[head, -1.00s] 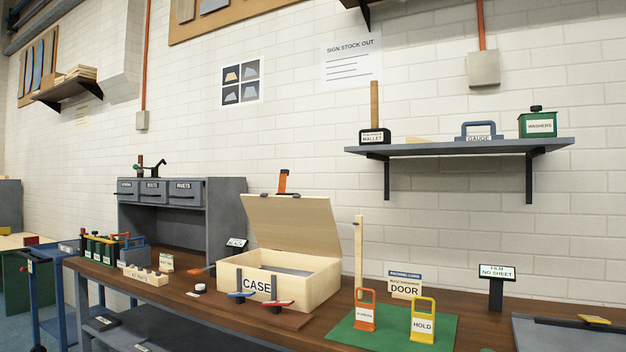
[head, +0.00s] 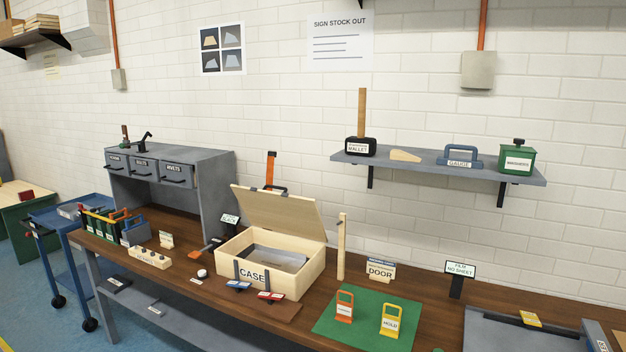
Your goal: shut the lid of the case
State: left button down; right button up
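The case (head: 290,282) is a pale wooden box with a "CASE" label on its front, standing on the brown workbench (head: 200,298). Its lid (head: 281,212) stands open, tilted up and back from the rear edge. A grey flat shape (head: 275,258) shows inside. Neither of my grippers is in view.
Two small clamps, blue-handled (head: 238,285) and red-handled (head: 270,296), lie before the case. A wooden post (head: 342,247) stands just right of it. A green mat (head: 365,322) holds orange and yellow tagged frames. A grey drawer cabinet (head: 208,185) stands behind left.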

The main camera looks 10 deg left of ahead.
aim_at(284, 213)
jog(key=i+j+z, duration=0.1)
jog(key=z, duration=0.25)
jog(key=j+z, duration=0.2)
jog(key=z, duration=0.15)
jog(key=j+z, duration=0.2)
jog(key=z, duration=0.15)
jog(key=j+z, duration=0.25)
jog(key=j, duration=0.3)
jog(key=j+z, duration=0.25)
jog(key=j, duration=0.3)
jog(key=j+z, duration=0.1)
jog(key=j, duration=0.65)
jog(key=k+j, duration=0.1)
jog(key=j, duration=0.6)
jog(key=k+j+z, duration=0.15)
jog(key=j, duration=0.6)
jog(key=i, duration=0.05)
